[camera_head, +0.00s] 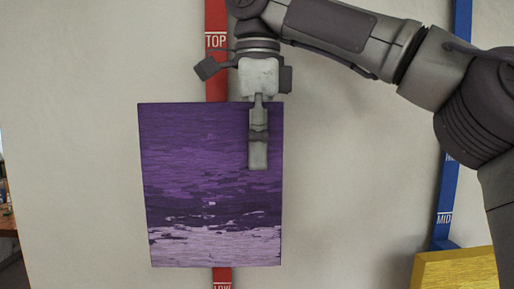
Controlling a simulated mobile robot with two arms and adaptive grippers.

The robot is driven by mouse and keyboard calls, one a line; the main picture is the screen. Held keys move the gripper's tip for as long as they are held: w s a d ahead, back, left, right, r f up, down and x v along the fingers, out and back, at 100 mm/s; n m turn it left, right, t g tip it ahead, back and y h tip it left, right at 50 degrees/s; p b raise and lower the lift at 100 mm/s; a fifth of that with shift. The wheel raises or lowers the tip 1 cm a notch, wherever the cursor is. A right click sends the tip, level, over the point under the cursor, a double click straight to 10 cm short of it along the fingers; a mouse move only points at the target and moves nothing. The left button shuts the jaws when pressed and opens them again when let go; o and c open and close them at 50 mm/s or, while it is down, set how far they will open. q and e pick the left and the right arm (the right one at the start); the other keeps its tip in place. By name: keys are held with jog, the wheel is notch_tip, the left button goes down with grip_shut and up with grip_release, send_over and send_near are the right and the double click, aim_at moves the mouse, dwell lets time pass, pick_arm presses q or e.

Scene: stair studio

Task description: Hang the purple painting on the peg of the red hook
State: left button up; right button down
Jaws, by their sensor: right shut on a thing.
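The purple painting (200,190) hangs upright in the camera_head view, in front of the pale wall. My right gripper (258,150) comes down from above and is shut on the painting near its top right corner. A red vertical strip (216,75) marked "TOP" runs behind the painting, and its lower end with "LOW" shows below (222,278). The painting covers the middle of this strip, so any peg there is hidden. I cannot tell whether the painting touches the strip. My left gripper is not in view.
A blue vertical strip (446,205) marked "MID" is on the wall at the right. A yellow panel (455,270) is at the bottom right, near the blue strip. A brown surface (8,220) shows at the far left edge. The wall left of the painting is bare.

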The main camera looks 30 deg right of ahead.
jog(key=shift+f, duration=0.1)
dwell(0.5)
jog(key=c, duration=0.8)
grip_release()
jog(key=shift+o, duration=0.2)
